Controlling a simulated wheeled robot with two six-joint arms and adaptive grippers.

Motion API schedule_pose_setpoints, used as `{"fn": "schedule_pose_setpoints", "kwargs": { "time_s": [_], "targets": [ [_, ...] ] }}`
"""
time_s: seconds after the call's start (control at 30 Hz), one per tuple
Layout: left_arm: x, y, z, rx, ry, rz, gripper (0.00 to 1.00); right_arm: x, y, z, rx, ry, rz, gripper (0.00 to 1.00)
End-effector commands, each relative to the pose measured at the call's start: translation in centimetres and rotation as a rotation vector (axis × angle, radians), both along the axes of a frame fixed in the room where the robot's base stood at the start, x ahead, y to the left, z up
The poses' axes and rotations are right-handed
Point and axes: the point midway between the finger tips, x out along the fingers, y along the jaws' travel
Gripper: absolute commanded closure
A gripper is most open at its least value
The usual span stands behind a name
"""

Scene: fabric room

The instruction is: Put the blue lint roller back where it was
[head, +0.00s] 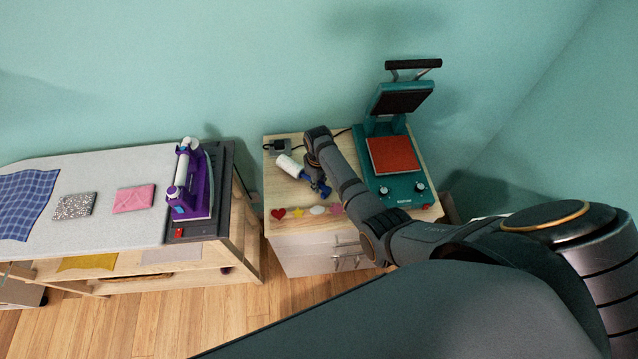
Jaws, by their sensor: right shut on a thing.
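The blue lint roller (289,165) is above the light wooden top of the cabinet (280,190), with its white roll toward the back left and its blue handle toward the front right. My right gripper (311,178) is shut on it near the middle, and the arm hides part of it. I cannot tell whether the roller touches the cabinet top. My left gripper is not in view.
A teal heat press (403,188) with a red pad stands right of the gripper. Small heart, star and other patches (299,212) lie along the front edge. A purple iron (190,190) stands on the ironing table (110,220) at left.

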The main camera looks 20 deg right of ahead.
Motion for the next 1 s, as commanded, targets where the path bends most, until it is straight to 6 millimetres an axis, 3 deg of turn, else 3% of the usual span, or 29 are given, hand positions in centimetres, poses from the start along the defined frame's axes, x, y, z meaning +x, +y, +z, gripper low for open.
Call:
{"fn": "schedule_pose_setpoints", "kwargs": {
  "time_s": [0.13, 0.17, 0.3, 0.67, 0.77, 1.0],
  "targets": [
    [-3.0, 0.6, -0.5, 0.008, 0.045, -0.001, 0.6, 0.0, 0.0, -0.5, -0.001, 0.0, 0.0, 1.0],
    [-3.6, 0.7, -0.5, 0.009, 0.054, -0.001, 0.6, 0.0, 0.0, -0.4, -0.001, 0.0, 0.0, 0.76],
    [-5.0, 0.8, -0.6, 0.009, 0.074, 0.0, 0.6, 0.0, 0.0, -0.4, -0.001, 0.0, 0.0, 0.57],
    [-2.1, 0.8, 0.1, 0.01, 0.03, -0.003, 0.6, 0.1, 0.0, 0.3, 0.0, -0.001, 0.0, 0.56],
    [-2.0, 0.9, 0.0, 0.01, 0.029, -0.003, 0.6, 0.2, 0.0, 1.7, -0.001, -0.005, 0.0, 0.56],
    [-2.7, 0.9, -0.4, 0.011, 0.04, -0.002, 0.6, 0.2, 0.0, 7.5, 0.0, -0.007, 0.0, 0.56]
  ]
}}
